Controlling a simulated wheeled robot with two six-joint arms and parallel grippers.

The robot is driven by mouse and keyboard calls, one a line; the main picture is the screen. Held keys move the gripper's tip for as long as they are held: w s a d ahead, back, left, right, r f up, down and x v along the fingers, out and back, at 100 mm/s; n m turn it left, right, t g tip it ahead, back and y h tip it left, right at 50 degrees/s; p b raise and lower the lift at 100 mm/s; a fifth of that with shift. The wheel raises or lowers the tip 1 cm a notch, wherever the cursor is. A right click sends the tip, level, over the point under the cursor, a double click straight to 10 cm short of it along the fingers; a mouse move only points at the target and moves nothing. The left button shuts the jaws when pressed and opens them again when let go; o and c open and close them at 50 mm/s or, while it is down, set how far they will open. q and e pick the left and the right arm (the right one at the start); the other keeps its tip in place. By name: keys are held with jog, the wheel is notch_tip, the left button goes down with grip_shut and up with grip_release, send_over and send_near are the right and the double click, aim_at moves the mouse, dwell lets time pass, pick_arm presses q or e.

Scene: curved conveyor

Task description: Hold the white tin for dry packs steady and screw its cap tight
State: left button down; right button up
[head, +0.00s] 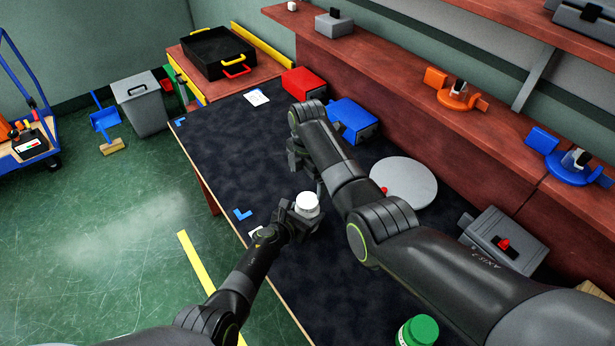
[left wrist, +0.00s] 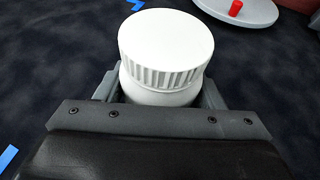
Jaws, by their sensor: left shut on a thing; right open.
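The white tin (head: 303,212) stands upright on the dark bench mat, near its left edge in the head view. Its white ribbed cap (head: 307,201) sits on top; whether it is tight I cannot tell. The cap fills the middle of the left wrist view (left wrist: 166,48), with the tin's body (left wrist: 160,95) below it. My left gripper (head: 300,219) is shut around the tin's body, below the cap. My right gripper (head: 305,165) is open and empty, behind the tin and apart from it; its fingers are partly hidden by my right arm.
A round grey disc (head: 410,180) with a red knob lies right of the tin. A green-capped container (head: 420,330) is at the front, a grey box (head: 503,240) at right.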

pick_arm(q)
jog(key=shift+c, duration=1.3)
grip_release()
jog(key=shift+s+a+r+p, duration=0.15)
jog(key=shift+s+r+p, duration=0.05)
jog(key=shift+p, duration=0.1)
pick_arm(e)
jog(key=shift+r, duration=0.3)
pick_arm(q)
jog(key=p+v, duration=0.4)
jog(key=v, duration=0.1)
jog(key=shift+s+a+r, duration=0.2)
jog(key=shift+s+r, duration=0.05)
jog(key=p+v, duration=0.2)
jog(key=v, duration=0.9)
jog(key=shift+f+p, duration=0.25)
jog(key=shift+p, duration=0.05)
pick_arm(e)
notch_tip(320, 180, up, 7)
jog(key=shift+f, duration=0.2)
pick_arm(q)
jog(key=shift+a, duration=0.1)
